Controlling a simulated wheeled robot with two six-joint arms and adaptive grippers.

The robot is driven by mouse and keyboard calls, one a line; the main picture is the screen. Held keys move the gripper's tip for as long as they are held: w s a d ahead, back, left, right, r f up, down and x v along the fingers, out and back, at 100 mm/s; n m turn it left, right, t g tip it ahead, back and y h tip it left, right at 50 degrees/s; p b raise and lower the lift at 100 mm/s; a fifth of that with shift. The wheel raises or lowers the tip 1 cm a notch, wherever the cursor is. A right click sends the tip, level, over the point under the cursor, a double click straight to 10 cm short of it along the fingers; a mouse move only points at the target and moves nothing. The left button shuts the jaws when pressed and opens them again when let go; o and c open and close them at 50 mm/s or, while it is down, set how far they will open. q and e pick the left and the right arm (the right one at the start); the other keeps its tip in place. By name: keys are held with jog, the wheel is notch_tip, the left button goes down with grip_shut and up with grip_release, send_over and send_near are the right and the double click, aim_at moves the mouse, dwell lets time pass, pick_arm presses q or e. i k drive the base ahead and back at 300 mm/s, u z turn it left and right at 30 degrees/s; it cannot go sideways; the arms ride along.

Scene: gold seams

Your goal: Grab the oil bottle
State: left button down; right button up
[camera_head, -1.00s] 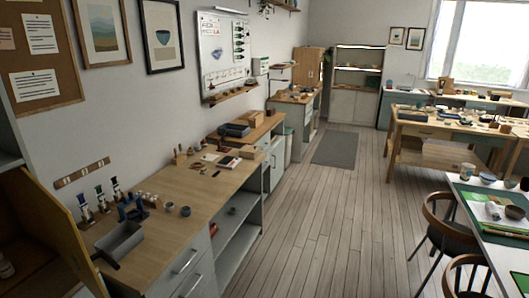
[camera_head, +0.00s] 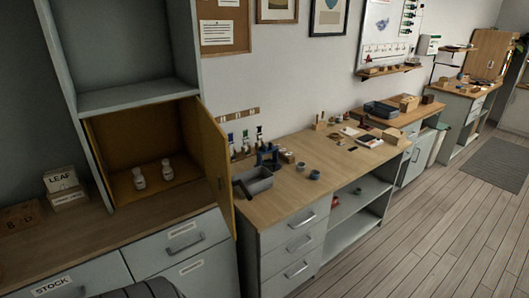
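Two small pale bottles stand upright inside the open yellow-lined cabinet (camera_head: 100,134) at the left: a left one (camera_head: 139,179) and a right one (camera_head: 167,170). Several slim bottles with coloured tops (camera_head: 245,142) stand at the back of the wooden workbench (camera_head: 290,205), against the wall. I cannot tell from markings which of these is the oil bottle. Neither of my grippers is in view.
The cabinet door (camera_head: 212,165) stands open on the right. Boxes (camera_head: 62,180) stand on the left counter, above drawers (camera_head: 178,242).

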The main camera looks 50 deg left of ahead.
aim_at(140, 183)
jog(key=z, duration=0.2)
jog(key=i, duration=1.25)
jog(key=u, duration=3.15)
